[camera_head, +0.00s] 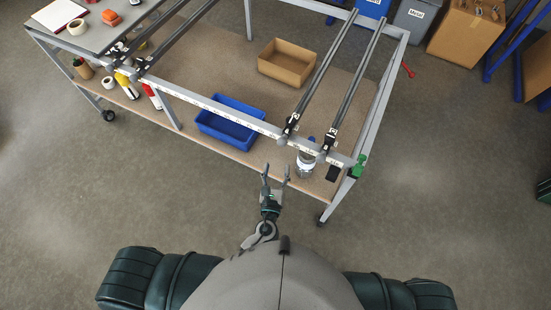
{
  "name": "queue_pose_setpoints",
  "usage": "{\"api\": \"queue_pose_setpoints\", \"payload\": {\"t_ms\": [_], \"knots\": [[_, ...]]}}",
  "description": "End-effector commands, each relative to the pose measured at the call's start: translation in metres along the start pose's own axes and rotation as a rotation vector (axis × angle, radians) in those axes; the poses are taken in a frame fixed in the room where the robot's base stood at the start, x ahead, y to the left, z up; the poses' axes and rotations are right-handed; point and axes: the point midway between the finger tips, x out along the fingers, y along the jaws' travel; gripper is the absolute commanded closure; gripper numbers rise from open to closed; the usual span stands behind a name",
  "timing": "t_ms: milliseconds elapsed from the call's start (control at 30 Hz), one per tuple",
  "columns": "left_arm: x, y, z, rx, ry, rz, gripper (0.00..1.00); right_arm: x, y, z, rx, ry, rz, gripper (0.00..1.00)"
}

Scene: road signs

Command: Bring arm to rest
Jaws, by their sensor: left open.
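My left gripper (275,179) is open and empty, with its two fingers spread and pointing away from my body. It shows in front of the near edge of the wheeled workbench (205,103), just left of a metallic can-like object (306,163) on the bench's lower shelf. I cannot tell the exact gap between the gripper and the bench. The left arm is folded close in front of my body. My right gripper is not in view.
A blue bin (230,122) and a cardboard box (287,63) sit on the lower shelf (325,188). Rails cross the frame top. A green clamp (358,166) is at the near right corner. Bottles (124,85) stand at left. The floor (440,200) at right is clear.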

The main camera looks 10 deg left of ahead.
Motion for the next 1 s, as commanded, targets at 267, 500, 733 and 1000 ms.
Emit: {"api": "queue_pose_setpoints", "payload": {"t_ms": [267,500,733,1000], "knots": [[-0.004,0.003,0.000,-0.003,0.001,0.000,0.39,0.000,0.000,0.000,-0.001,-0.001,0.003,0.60],[-0.004,0.007,0.000,-0.006,0.001,0.000,0.39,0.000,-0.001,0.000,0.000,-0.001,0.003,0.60],[-0.003,0.007,-0.022,-0.053,0.052,0.003,0.39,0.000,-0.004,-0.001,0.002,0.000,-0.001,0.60],[-0.035,0.062,-0.200,-0.556,0.454,0.186,0.39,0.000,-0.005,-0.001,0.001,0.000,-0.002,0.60]]}}
